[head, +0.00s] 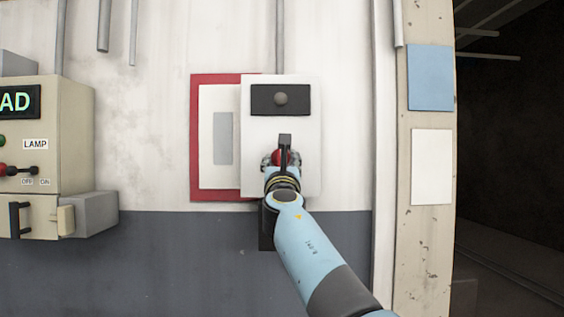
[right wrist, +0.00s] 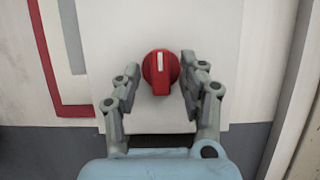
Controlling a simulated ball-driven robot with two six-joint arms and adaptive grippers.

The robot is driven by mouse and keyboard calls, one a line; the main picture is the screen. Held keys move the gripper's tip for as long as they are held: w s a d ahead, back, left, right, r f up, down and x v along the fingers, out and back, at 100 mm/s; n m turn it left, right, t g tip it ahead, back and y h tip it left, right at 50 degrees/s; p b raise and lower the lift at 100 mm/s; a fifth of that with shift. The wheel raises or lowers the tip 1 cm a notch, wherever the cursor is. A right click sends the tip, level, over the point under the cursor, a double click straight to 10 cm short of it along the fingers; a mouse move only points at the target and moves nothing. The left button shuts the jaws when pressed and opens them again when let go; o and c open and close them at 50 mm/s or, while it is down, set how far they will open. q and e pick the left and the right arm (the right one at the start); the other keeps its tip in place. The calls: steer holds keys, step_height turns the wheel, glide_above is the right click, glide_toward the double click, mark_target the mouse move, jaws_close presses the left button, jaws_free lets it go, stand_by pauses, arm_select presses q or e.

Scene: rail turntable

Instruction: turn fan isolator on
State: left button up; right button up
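The white isolator box (head: 309,125) is on the wall, with a dark plate (head: 262,99) and a round grey button or lamp (head: 281,98) near its top. Its red rotary knob (head: 277,157) is partly hidden behind my right gripper (head: 281,160) in the head view. In the right wrist view the red knob (right wrist: 160,75) shows a white mark pointing straight up. My right gripper (right wrist: 160,68) is open, its fingers on both sides of the knob. There is a visible gap at each side, narrower on the right. My left gripper is not in view.
A red-framed white panel (head: 198,140) sits behind the box on its left. A beige control box (head: 60,140) with a LAMP label and a small lever is at far left. A pillar (head: 430,240) with blue and white sheets and a dark opening are on the right.

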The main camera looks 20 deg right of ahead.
steer(key=shift+w+d, duration=0.1)
steer(key=c, duration=0.7)
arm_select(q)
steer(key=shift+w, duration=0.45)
arm_select(e)
jaws_close()
steer(key=shift+f, duration=0.1)
